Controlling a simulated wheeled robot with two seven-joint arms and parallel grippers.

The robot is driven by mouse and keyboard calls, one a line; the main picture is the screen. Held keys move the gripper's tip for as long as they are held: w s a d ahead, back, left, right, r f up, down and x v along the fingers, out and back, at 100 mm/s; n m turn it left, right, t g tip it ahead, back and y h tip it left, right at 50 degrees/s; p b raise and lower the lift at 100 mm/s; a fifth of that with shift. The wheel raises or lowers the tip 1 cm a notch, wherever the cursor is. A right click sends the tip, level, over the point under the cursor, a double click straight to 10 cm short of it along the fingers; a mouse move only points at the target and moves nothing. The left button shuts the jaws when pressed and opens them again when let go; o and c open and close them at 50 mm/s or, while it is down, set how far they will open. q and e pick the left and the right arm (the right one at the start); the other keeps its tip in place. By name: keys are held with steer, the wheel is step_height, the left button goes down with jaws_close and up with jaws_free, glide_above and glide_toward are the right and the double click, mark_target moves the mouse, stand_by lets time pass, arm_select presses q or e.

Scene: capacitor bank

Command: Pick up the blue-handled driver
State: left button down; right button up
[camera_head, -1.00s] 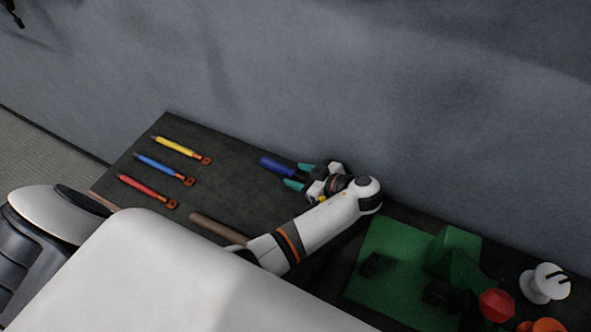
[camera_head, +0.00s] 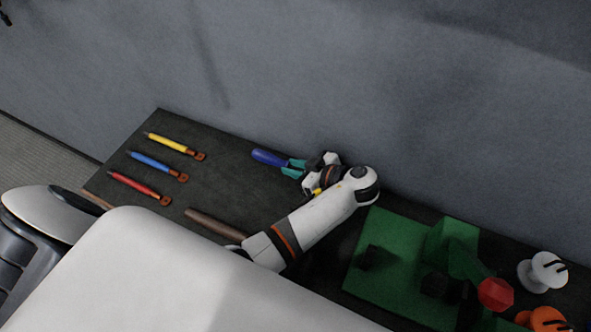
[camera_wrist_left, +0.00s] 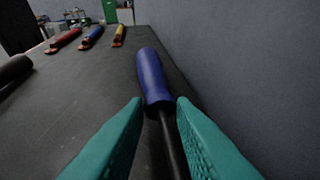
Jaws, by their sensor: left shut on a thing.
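The blue-handled driver (camera_head: 268,157) is at the back of the dark bench, near the wall. My left gripper (camera_head: 293,168), with teal fingers, is at its right end in the head view. In the left wrist view the blue handle (camera_wrist_left: 152,78) points away from me, and its dark shaft runs back between the two fingers (camera_wrist_left: 160,122). The gripper is shut on the driver at the shaft, just behind the handle. Whether the driver is clear of the bench top I cannot tell. My right gripper is not in view.
Yellow (camera_head: 170,143), blue (camera_head: 153,162) and red (camera_head: 135,185) tools with copper-coloured ends lie at the bench's left. A brown rod (camera_head: 213,224) lies in front. A green board (camera_head: 395,247) with a green block is at the right. The grey wall (camera_head: 300,70) stands close behind.

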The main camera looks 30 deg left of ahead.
arm_select(q)
steer(key=r, duration=0.2)
steer(key=r+b, duration=0.1)
steer(key=r, duration=0.2)
steer(key=shift+s+d+r+b, duration=0.1)
steer(key=shift+s+r+b, duration=0.2)
steer(key=shift+s+b, duration=0.05)
steer(key=s+b, duration=0.1)
steer(key=s, duration=0.5)
steer(key=s+b, duration=0.1)
steer(key=s, duration=0.5)
steer(key=s+d+b, duration=0.1)
steer(key=s+b, duration=0.1)
steer(key=s, duration=0.3)
steer(key=shift+s, duration=0.4)
steer(key=shift+s+r, duration=0.1)
steer(key=shift+s, duration=0.45)
